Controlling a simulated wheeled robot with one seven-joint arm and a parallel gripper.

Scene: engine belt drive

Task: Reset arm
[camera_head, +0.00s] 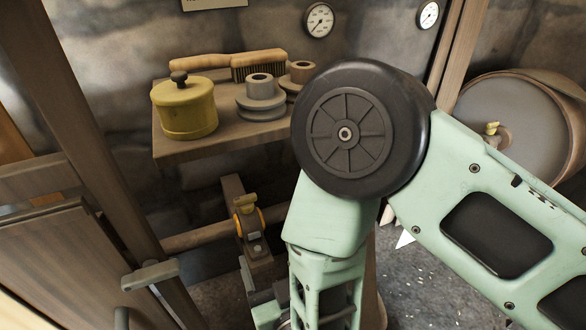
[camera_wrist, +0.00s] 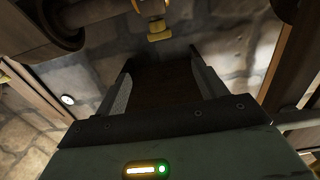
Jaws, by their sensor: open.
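My gripper (camera_wrist: 160,80) shows in the wrist view with its two fingers spread wide apart. A dark brown surface (camera_wrist: 163,82) shows in the gap between them; I cannot tell what it is or how far off it lies, and neither finger is visibly shut on anything. In the head view my pale green arm with its round black joint fills the middle and right. The gripper's fingers cannot be made out there.
A wooden shelf (camera_head: 185,146) holds a yellow lidded pot (camera_head: 186,110), a brush (camera_head: 258,66) and grey pulleys (camera_head: 261,98), close left of my arm. Below is a yellow-handled valve (camera_head: 249,219). A large drum (camera_head: 505,115) stands right. Gauges (camera_head: 319,20) hang on the wall.

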